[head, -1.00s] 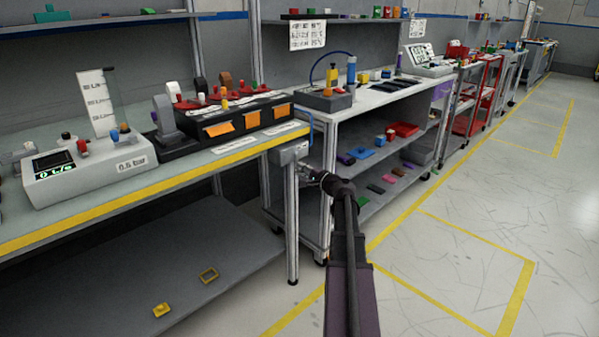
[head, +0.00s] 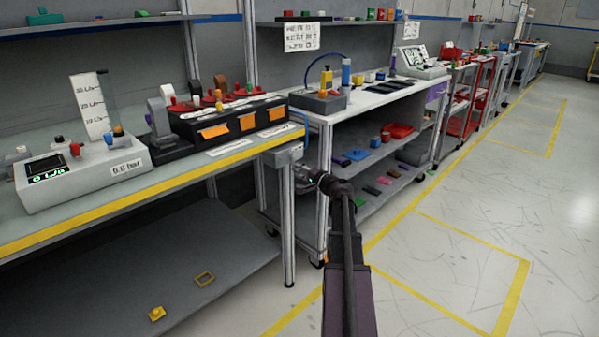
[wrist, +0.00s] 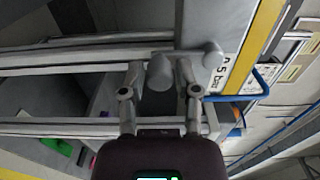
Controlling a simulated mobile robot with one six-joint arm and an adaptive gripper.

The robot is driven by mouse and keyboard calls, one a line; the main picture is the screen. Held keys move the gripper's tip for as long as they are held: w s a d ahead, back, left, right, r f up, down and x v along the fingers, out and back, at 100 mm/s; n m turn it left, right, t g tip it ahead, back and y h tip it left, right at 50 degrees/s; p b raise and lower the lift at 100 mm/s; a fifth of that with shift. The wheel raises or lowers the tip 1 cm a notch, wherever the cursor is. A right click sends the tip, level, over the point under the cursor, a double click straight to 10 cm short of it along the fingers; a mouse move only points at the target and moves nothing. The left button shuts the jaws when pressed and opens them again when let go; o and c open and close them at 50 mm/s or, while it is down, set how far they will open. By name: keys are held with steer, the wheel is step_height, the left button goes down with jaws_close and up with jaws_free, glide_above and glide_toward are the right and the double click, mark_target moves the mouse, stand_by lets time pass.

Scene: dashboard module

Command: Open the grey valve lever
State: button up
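The grey valve lever (wrist: 160,72) shows in the wrist view as a rounded grey end on a bar by the bench corner, with a second rounded end to the right. My gripper (wrist: 160,68) has one finger on each side of the near rounded end. Narrow gaps seem to show between the fingers and it, so it looks open around the lever. In the head view my gripper (head: 312,178) is at the bench's right end, just below a grey box (head: 284,154). The lever is too small to make out there.
The workbench (head: 150,190) with a yellow edge carries a grey meter unit (head: 85,170) and a black box (head: 225,122). A bench leg (head: 288,225) stands beside my gripper. A shelved cart (head: 385,110) is just behind. The floor at right is clear.

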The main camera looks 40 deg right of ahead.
steer(key=shift+o, duration=0.4)
steer(key=shift+s, duration=0.15)
steer(key=s, duration=1.1)
steer(key=shift+s+d, duration=0.35)
steer(key=shift+d, duration=0.1)
steer(key=w+a+f+n+g+y, duration=0.2)
steer(key=a+f+n+g, duration=0.1)
steer(key=a, duration=0.6)
steer(key=w+a+f+n+g+y, duration=0.2)
steer(key=a+f+n+g, duration=0.15)
steer(key=a, duration=0.55)
steer(key=w+a+f+n+g+y, duration=0.15)
steer(key=a+f, duration=0.25)
steer(key=a, duration=0.5)
steer(key=s+a+f+n+g+h, duration=0.2)
steer(key=s+a+f+n+g, duration=0.15)
steer(key=a, duration=0.45)
steer(key=s+a+f+n+g+h, duration=0.2)
steer(key=s+a+n+g, duration=0.15)
steer(key=a, duration=0.35)
steer(key=s+a+f+n+g+h, duration=0.2)
steer(key=s+a+g+h, duration=0.15)
steer(key=a, duration=0.45)
step_height(320, 180, up, 34)
steer(key=p, duration=3.4)
steer(key=shift+d+y+p, duration=0.3)
steer(key=shift+y, duration=0.1)
